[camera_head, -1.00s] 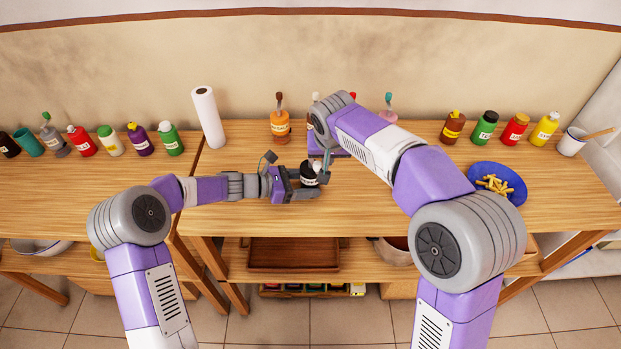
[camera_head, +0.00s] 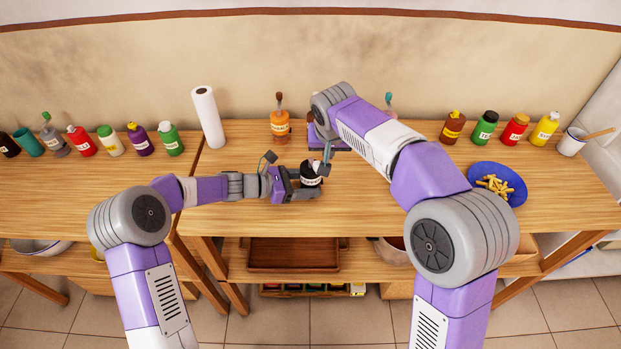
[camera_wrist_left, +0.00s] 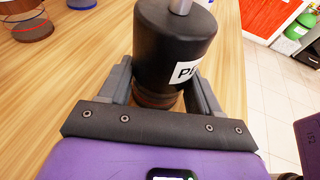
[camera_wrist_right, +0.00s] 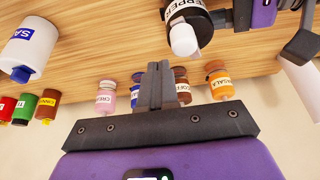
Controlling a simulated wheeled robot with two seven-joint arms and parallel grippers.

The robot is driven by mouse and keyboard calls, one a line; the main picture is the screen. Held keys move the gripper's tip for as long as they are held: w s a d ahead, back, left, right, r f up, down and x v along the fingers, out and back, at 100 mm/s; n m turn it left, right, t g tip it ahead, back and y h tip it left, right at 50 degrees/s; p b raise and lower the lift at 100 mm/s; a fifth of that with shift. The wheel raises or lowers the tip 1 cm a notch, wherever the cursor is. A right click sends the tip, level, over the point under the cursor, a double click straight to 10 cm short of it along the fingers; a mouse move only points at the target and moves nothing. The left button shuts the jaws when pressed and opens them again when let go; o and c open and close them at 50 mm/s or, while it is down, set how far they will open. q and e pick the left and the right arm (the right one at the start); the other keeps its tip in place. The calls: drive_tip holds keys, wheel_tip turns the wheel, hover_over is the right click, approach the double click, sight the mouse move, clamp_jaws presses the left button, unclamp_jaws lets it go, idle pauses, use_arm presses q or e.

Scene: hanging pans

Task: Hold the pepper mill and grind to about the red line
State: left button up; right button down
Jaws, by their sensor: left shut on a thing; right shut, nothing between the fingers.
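The black pepper mill (camera_head: 311,173) stands upright over the middle table, with a white label and a pale knob on top. It also shows in the left wrist view (camera_wrist_left: 172,45) and, labelled PEPPER, in the right wrist view (camera_wrist_right: 195,14). My left gripper (camera_head: 304,190) is shut around its lower part; the fingers show on both sides in the left wrist view. My right gripper (camera_wrist_right: 162,70) is shut and empty, a little apart from the mill's knob. A clear container with a red line (camera_wrist_left: 30,25) is partly in view at the left wrist view's corner.
A blue plate of fries (camera_head: 497,183) is on the right, a paper roll (camera_head: 208,117) at the back. Bottles line the rear edge. The table front is clear.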

drive_tip(key=shift+r, duration=2.95)
use_arm(q)
drive_tip(key=o, duration=1.2)
drive_tip(key=shift+c, duration=0.2)
